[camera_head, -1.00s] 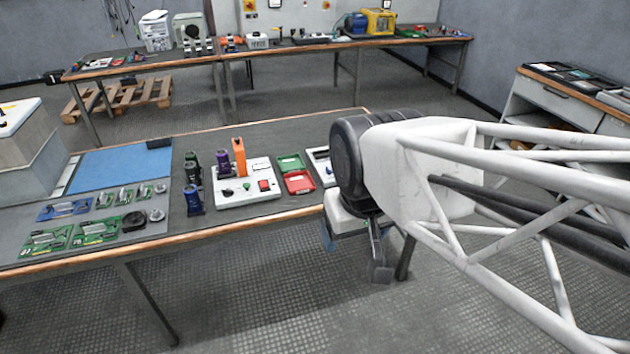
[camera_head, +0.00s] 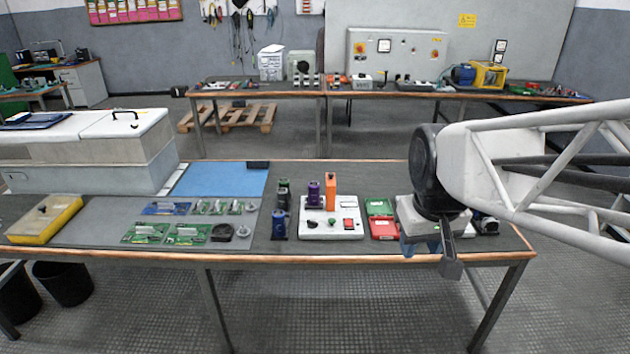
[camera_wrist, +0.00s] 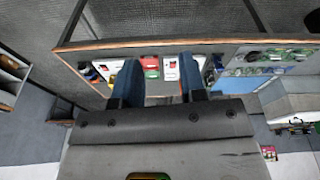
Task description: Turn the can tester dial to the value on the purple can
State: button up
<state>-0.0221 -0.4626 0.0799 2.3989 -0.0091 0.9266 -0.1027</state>
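Any value on the purple can is too small to read. My gripper (camera_head: 428,242) hangs near the table's right end, right of the tester. In the wrist view its two blue fingers (camera_wrist: 159,80) are spread apart with nothing between them; part of the tester (camera_wrist: 169,68) shows beyond them.
A dark blue can (camera_head: 279,225) and dark green can (camera_head: 283,192) stand left of the tester. A green and red case (camera_head: 383,228) lies between tester and gripper. Circuit boards (camera_head: 186,233) and a blue mat (camera_head: 222,180) lie farther left.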

jog(key=w+a+n, duration=0.3)
jog(key=w, duration=1.3)
jog(key=n+g, duration=0.2)
jog(key=n, duration=0.5)
send_over(312, 221)
jog(key=f, duration=2.9)
jog(key=shift+s+d, duration=0.25)
jog(key=shift+s, duration=0.05)
jog(key=shift+w+a+f+n, duration=0.2)
jog(key=shift+w+f+n, duration=0.1)
jog(key=shift+f, duration=0.2)
jog(key=shift+f, duration=3.85)
